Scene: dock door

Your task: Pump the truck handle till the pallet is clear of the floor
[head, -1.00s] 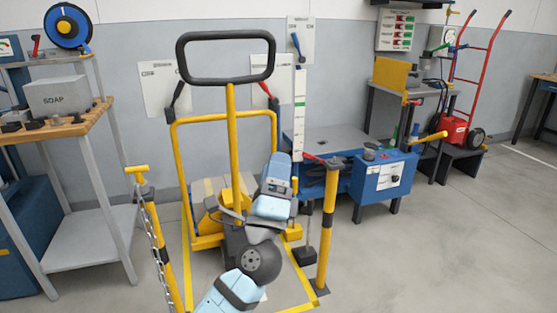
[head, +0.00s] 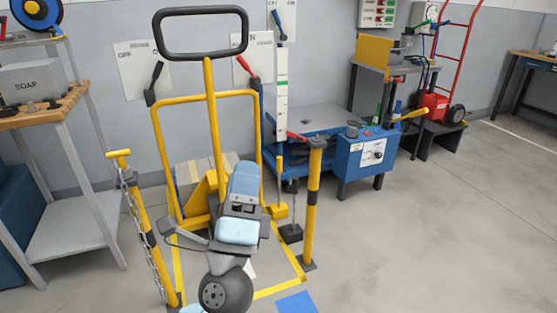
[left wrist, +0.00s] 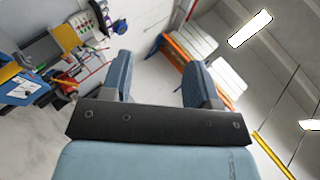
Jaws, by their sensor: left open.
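The yellow hand truck (head: 211,130) stands near the back wall in the head view. Its black loop handle (head: 200,54) is upright on a yellow pole. A brown box-like load (head: 187,178) sits low behind the pole, partly hidden by the truck and my arm. I cannot make out a pallet or any gap under it. My left gripper (head: 244,175), light blue, is in front of the truck, well below and right of the handle. In the left wrist view the left gripper (left wrist: 157,75) is open with nothing between its fingers. My right gripper is not in view.
A yellow post with a chain (head: 145,230) stands left of the truck, another yellow post (head: 312,200) right. A shelf with a soap box (head: 40,83) is at left, a blue machine (head: 360,165) at right. Floor at the right is clear.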

